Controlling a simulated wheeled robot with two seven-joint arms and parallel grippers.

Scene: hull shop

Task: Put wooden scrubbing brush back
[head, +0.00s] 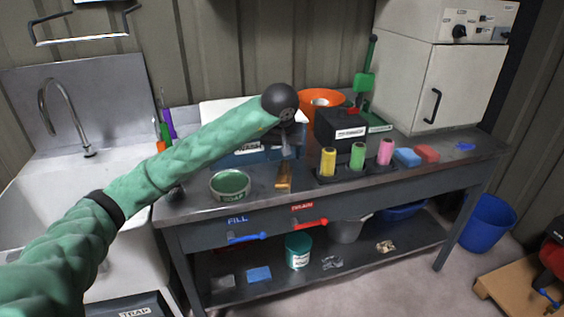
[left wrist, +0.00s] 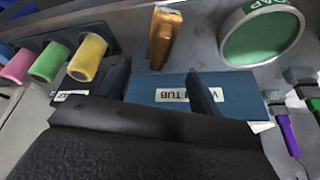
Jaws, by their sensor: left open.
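The wooden scrubbing brush (head: 283,178) lies on the grey bench, just right of the green soap dish (head: 230,184). In the left wrist view, the brush (left wrist: 163,38) is beyond my fingertips and apart from them. My left gripper (head: 287,150) reaches over the bench, near the brush and in front of the blue wash tub (head: 248,158). In the left wrist view, its two fingers (left wrist: 160,85) are spread with nothing held between them, and part of the tub (left wrist: 165,92) shows between them. My arm hides part of the tub in the head view. My right gripper is out of view.
Yellow, green and pink rolls (head: 357,157) stand on a dark holder to the right, beside blue and red sponges (head: 407,157). Behind are a black box (head: 338,128) and an orange bowl (head: 320,99). A sink (head: 60,200) is at left. The bench's front strip is mostly clear.

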